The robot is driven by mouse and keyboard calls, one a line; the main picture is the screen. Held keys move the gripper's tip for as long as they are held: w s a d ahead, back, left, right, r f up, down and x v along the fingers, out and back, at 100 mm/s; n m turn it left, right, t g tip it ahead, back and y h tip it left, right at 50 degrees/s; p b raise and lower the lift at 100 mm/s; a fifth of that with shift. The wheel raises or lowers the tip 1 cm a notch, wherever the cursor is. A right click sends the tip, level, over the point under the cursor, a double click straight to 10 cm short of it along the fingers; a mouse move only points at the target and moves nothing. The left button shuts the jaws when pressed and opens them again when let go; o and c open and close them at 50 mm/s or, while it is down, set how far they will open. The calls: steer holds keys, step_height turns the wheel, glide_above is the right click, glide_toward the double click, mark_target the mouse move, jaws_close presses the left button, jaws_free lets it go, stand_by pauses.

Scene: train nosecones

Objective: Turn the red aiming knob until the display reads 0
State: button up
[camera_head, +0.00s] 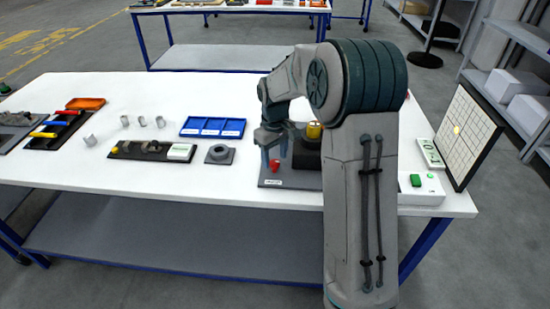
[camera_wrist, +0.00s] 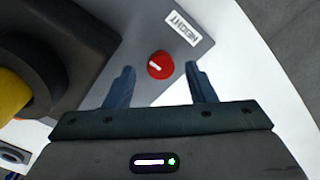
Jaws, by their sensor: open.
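A red knob (camera_wrist: 161,65) with a white pointer line sits on a grey plate, beside a white label (camera_wrist: 182,27) that seems to read "HEIGHT". In the head view the knob (camera_head: 275,165) shows just below my gripper (camera_head: 274,151). In the wrist view my gripper (camera_wrist: 159,72) is open, with one finger on each side of the knob and visible gaps between; I cannot tell its height above the knob. A small white panel with green markings (camera_head: 431,152) stands at the right, possibly the display; its reading is too small to make out.
A dark block with a yellow cylinder (camera_head: 314,130) stands close beside the knob. A grid board (camera_head: 470,135) with a yellow spot and a white box with a green button (camera_head: 416,181) are at the right. A blue tray (camera_head: 212,127) lies to the left.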

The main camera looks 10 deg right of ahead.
mark_target(275, 162)
step_height(275, 162, up, 12)
steer(key=shift+r, duration=0.2)
stand_by(0.4)
steer(key=s+f+m+t, duration=0.3)
steer(key=s+m, duration=0.2)
steer(key=s, duration=2.2)
steer(key=shift+s+m, duration=0.3)
steer(key=shift+s, duration=0.1)
